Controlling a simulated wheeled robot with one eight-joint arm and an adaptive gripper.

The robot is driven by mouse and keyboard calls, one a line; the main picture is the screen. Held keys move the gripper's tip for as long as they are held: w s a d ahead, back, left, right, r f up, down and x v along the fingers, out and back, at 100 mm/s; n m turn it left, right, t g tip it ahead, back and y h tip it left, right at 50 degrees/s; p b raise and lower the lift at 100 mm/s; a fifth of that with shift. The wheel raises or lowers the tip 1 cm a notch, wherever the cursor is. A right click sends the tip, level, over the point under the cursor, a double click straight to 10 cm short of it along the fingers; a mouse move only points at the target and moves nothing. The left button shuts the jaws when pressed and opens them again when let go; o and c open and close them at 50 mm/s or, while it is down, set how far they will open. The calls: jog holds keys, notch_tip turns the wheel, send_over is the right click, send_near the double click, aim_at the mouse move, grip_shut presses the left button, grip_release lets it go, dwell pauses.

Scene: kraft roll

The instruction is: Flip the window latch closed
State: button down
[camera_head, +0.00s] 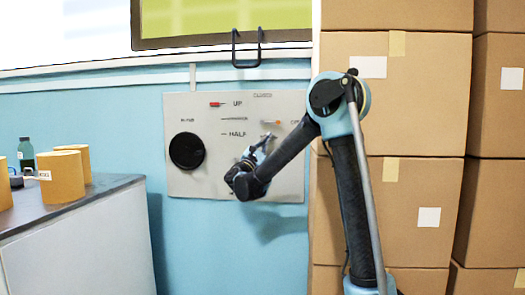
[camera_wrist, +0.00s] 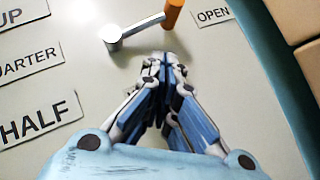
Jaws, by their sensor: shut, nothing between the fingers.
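The window latch (camera_head: 271,122) is a small lever on the grey wall panel. In the wrist view it has a silver pivot and arm (camera_wrist: 120,34) and an orange handle (camera_wrist: 173,14). The handle points right, toward the OPEN label (camera_wrist: 213,16). A label that seems to read CLOSED (camera_head: 262,96) is above the latch in the head view. My gripper (camera_head: 268,137) is just below the latch, and its fingers (camera_wrist: 170,62) are together and empty.
The panel (camera_head: 208,185) also has a black round knob (camera_head: 187,150) and a red-tipped lever (camera_head: 217,104) by UP. Stacked cardboard boxes (camera_head: 400,105) stand close on the right. A counter (camera_head: 90,205) with brown rolls (camera_head: 62,180) is at left. A black hook (camera_head: 246,64) hangs above.

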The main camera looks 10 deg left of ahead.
aim_at(270, 122)
jog(key=shift+s+d+r, duration=0.1)
jog(key=shift+d+r, duration=0.45)
jog(key=shift+r, duration=0.25)
jog(key=shift+d+r, duration=0.55)
jog(key=shift+r, duration=0.25)
jog(key=shift+s+a+n+t+y, duration=0.1)
jog(key=shift+a+n+t+y, duration=0.05)
jog(key=shift+n+t+y, duration=0.15)
jog(key=shift+d+r+n, duration=0.15)
jog(key=shift+d+n, duration=0.15)
jog(key=shift+n, duration=0.1)
